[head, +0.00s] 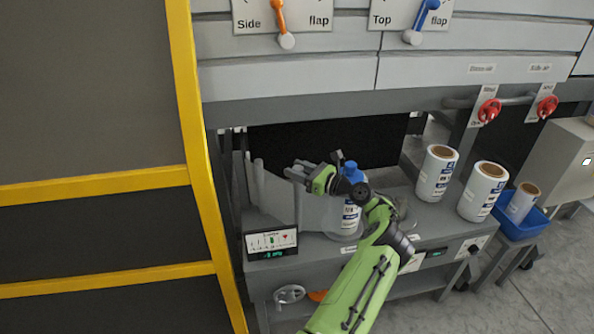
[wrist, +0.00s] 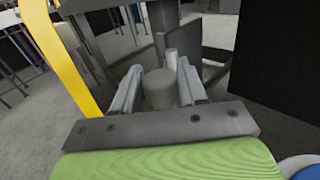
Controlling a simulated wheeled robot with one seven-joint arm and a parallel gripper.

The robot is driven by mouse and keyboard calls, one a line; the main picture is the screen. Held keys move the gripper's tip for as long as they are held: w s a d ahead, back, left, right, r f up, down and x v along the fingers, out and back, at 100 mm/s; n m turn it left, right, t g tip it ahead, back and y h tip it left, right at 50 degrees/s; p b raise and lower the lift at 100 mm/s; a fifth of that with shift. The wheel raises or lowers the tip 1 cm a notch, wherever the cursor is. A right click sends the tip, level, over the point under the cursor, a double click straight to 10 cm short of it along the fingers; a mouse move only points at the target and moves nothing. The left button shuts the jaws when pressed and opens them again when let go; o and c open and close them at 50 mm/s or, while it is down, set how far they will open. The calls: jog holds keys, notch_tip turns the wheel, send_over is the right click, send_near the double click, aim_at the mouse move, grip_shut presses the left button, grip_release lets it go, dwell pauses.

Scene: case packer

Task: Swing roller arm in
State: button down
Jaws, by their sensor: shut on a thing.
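My gripper (head: 295,173) reaches left over the grey machine table, in front of the dark opening. In the wrist view my gripper (wrist: 157,95) has its two fingers on either side of a grey upright cylinder, the roller arm's roller (wrist: 160,88), and is shut on it. The fingers and wrist hide most of this roller in the head view. Other pale upright posts (head: 259,175) stand just left of the gripper. I cannot see the arm's pivot.
Label rolls (head: 436,174) stand to the right, with a blue bin (head: 522,226) beyond. A small display panel (head: 271,242) is on the front edge. A yellow frame (head: 203,160) stands left.

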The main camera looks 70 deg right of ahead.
jog(key=c, duration=0.7)
grip_release()
jog(key=shift+s, duration=0.1)
jog(key=shift+c, duration=0.2)
jog(key=p+v, duration=0.1)
jog(key=v, duration=1.4)
jog(key=shift+s+p, duration=0.35)
jog(key=shift+p, duration=0.05)
jog(key=shift+r, duration=0.1)
